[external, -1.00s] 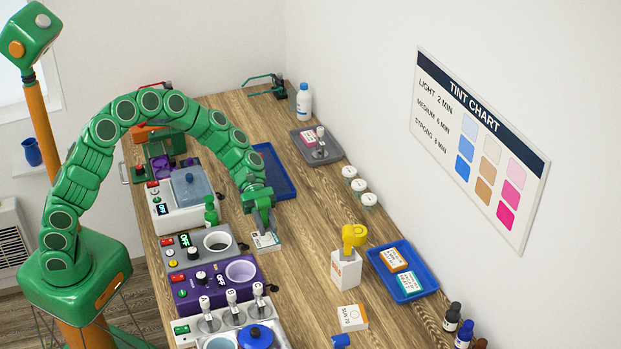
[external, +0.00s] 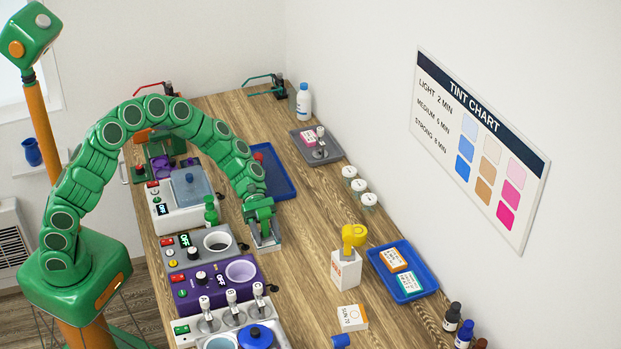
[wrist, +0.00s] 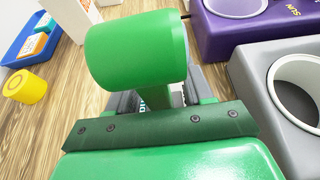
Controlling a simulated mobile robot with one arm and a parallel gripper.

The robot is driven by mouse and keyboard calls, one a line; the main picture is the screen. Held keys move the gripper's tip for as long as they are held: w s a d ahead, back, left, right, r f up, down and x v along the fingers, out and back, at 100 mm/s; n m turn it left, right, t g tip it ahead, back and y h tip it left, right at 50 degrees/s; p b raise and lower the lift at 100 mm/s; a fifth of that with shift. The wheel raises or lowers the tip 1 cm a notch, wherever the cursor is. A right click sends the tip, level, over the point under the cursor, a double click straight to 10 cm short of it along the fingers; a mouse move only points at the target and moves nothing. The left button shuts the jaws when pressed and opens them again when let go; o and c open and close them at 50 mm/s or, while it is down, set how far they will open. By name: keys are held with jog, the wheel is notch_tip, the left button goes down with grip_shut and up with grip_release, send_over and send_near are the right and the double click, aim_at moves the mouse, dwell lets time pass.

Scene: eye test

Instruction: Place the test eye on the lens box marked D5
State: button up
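I cannot make out a D5 mark on any box.
A blue tray (external: 375,262) holds an orange-labelled and a teal-labelled box. A white SUN 70 box (external: 352,318) lies in front. Grey (external: 188,258) and purple (external: 213,296) units with round wells stand left of my gripper. Bare wood lies between my gripper and the tall box.

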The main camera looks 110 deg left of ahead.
jog(key=shift+r, duration=0.1)
jog(key=shift+s+a+r, duration=0.15)
jog(key=shift+s+a, duration=0.05)
jog(key=v, duration=1.1)
jog(key=shift+s+a+r, duration=0.1)
jog(key=shift+s+a, duration=0.05)
